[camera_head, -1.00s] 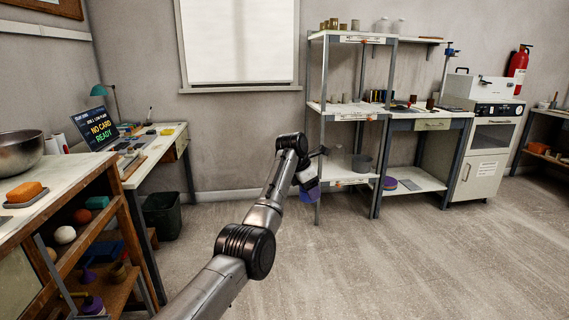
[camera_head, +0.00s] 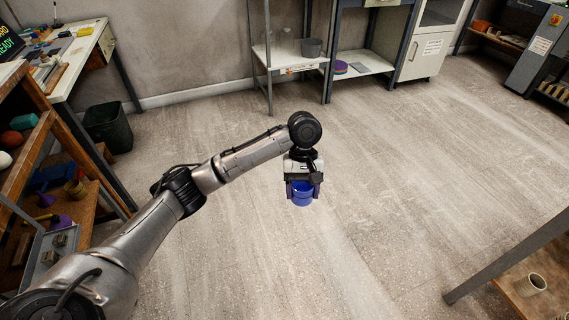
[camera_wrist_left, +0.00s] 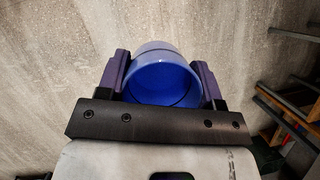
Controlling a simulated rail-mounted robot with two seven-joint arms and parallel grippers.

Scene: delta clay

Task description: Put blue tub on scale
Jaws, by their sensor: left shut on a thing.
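The blue tub (camera_head: 302,195) is a small round open container, held in the air above the bare floor in the head view. My left gripper (camera_head: 303,188) is shut on it, with one finger on each side. In the left wrist view the tub (camera_wrist_left: 163,75) sits between the two purple-grey fingers of the gripper (camera_wrist_left: 162,84), and its inside looks empty. I cannot make out a scale in these frames. My right gripper is not in view.
A shelf unit (camera_head: 290,55) with a grey pot (camera_head: 312,47) stands at the back. A dark bin (camera_head: 108,127) stands at the left by a wooden shelf (camera_head: 85,205). The middle floor is clear.

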